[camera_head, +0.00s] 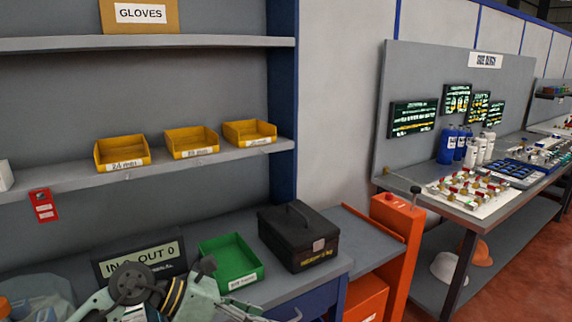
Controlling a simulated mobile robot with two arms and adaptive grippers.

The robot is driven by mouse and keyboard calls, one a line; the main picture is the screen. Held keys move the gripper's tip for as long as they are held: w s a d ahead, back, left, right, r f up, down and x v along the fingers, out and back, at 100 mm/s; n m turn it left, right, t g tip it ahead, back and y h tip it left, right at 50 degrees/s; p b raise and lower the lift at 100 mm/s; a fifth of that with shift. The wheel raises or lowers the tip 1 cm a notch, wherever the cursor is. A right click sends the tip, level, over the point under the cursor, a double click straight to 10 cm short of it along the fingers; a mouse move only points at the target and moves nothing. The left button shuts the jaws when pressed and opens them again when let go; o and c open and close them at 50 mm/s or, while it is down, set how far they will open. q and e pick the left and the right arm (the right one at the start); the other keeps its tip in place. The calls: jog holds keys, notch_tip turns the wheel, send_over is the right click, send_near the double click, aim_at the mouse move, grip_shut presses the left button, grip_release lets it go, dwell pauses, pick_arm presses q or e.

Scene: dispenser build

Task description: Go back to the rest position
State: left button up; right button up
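A pale green-grey mechanism (200,296) with a dark round wheel and a yellow-and-black band stands at the bottom left, cut off by the lower edge.
Three yellow bins (122,153) stand on the shelf, under a GLOVES box (140,15). An orange cabinet (388,255) is right of the bench. A second workbench (440,207) holds bottles and red-handled valve parts. Bare red floor (520,285) shows at the lower right.

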pick_arm(q)
jog(key=s+d+r+n+t+h, duration=0.1)
jog(key=d+r+n+t+h, duration=0.25)
jog(key=d+r+h, duration=0.35)
jog(key=w+a+r+n+t+y, duration=0.3)
jog(key=a+r+n+t, duration=0.4)
jog(key=n+t, duration=0.65)
jog(key=a+f+n+g+y, duration=0.2)
jog(key=a+f+n+y, duration=1.35)
jog(key=n, duration=0.65)
jog(key=s+a+f+n+g+y, duration=0.15)
jog(key=s+f+n+g, duration=0.45)
jog(key=s+f, duration=0.65)
jog(key=s+d+f+g+h, duration=0.2)
jog(key=s+f+g, duration=0.55)
jog(key=s, duration=0.55)
jog(key=s+f, duration=0.3)
jog(key=f, duration=2.6)
jog(key=s+a+f+g, duration=0.2)
jog(key=s+a+f, duration=0.1)
jog(key=s+f, duration=1.1)
jog(key=shift+s+a+f+y, duration=0.15)
jog(key=shift+s+y, duration=0.15)
jog(key=shift+s, duration=0.85)
